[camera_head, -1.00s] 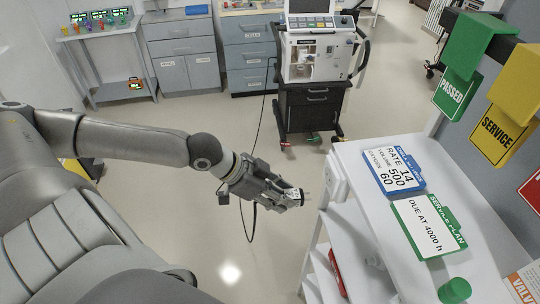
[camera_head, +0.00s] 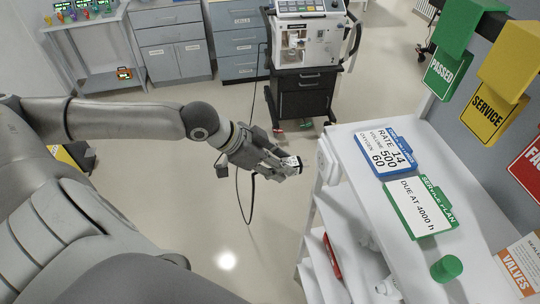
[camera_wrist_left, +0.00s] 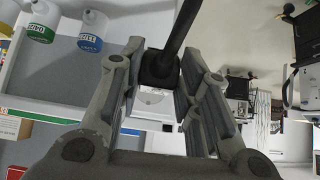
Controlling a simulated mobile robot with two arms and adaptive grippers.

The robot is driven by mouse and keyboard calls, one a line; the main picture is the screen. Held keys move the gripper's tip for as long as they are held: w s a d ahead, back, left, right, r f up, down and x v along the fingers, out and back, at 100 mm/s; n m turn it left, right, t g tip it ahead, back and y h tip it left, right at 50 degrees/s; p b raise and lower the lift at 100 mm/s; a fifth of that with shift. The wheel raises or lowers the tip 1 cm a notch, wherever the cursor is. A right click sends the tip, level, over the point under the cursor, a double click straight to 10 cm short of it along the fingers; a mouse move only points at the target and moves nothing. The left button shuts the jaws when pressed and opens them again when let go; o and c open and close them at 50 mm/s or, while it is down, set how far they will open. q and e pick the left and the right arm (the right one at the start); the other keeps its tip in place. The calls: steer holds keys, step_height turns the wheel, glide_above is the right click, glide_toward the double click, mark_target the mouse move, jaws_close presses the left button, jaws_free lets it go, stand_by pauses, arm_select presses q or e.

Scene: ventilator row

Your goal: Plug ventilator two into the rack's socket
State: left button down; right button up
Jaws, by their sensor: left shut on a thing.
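The ventilator (camera_head: 305,43), a white unit on a dark wheeled cart (camera_head: 300,97), stands at the back centre. Its black cable (camera_head: 252,205) hangs down to the floor area and loops up to my left gripper. My left gripper (camera_head: 291,165) is shut on the black plug (camera_wrist_left: 159,69), with the cable rising from it in the wrist view. A white socket box (camera_head: 326,160) is on the rack's near left side, just right of the gripper in the head view. A white surface (camera_wrist_left: 154,103) shows just beyond the plug; a gap or contact is hard to judge. My right gripper is out of view.
The white rack (camera_head: 340,200) has a blue-edged settings card (camera_head: 388,150), a green service plan card (camera_head: 420,205) and a green cap (camera_head: 446,268) on top. White bottles stand on its shelves, also in the wrist view (camera_wrist_left: 92,32). Open floor lies left of it.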

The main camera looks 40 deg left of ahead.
arm_select(q)
steer(key=shift+w+d+b, duration=0.3)
steer(key=shift+w+d, duration=0.5)
steer(key=shift+w, duration=0.1)
steer(key=shift+r, duration=0.1)
steer(key=shift+p, duration=0.5)
steer(key=shift+d, duration=0.1)
steer(key=shift+w+p, duration=0.1)
steer(key=shift+p, duration=0.45)
